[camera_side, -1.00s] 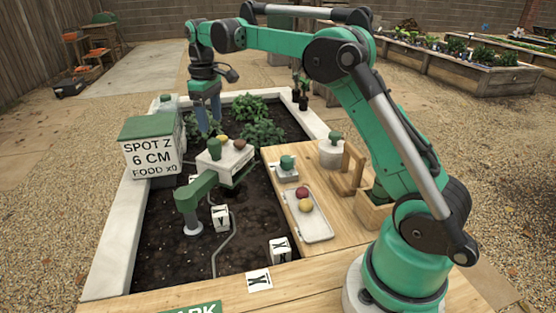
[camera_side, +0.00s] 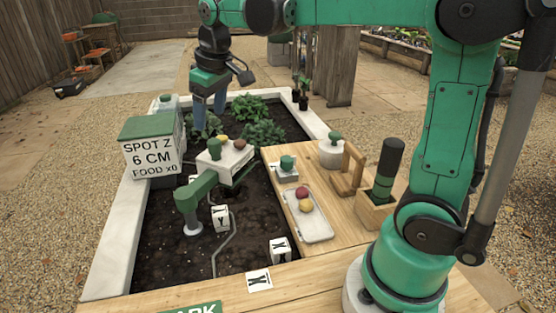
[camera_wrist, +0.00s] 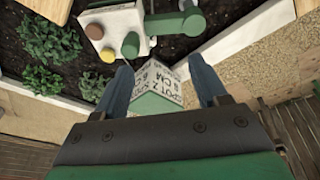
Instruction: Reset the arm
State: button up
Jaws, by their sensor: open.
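My gripper (camera_side: 209,108) hangs from my raised arm over the far part of the raised bed, with its blue-grey fingers pointing down. In the wrist view its two fingers (camera_wrist: 160,88) are spread apart with nothing held between them. The white box with a green lid (camera_side: 152,146), marked "SPOT Z 6 CM FOOD x0", stands at the bed's left edge. In the wrist view this box (camera_wrist: 155,92) appears between and beyond the fingers, apart from them. Part of my arm runs out of the top of the side view.
A green-armed white device (camera_side: 222,165) stands in the bed near leafy plants (camera_side: 250,106). The wooden board (camera_side: 340,226) holds a tray (camera_side: 316,229) with a red and a yellow ball, a white pot (camera_side: 331,154) and a dark-handled tool (camera_side: 388,165) in a wooden box.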

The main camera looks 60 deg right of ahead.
jog(key=s+a+f+m+t, duration=0.1)
jog(key=s+a+f+t, duration=0.3)
jog(key=s, duration=0.7)
notch_tip(320, 180, down, 2)
jog(key=shift+a+f+m, duration=0.2)
jog(key=shift+a+m, duration=0.1)
jog(key=shift+a, duration=0.25)
dwell(0.3)
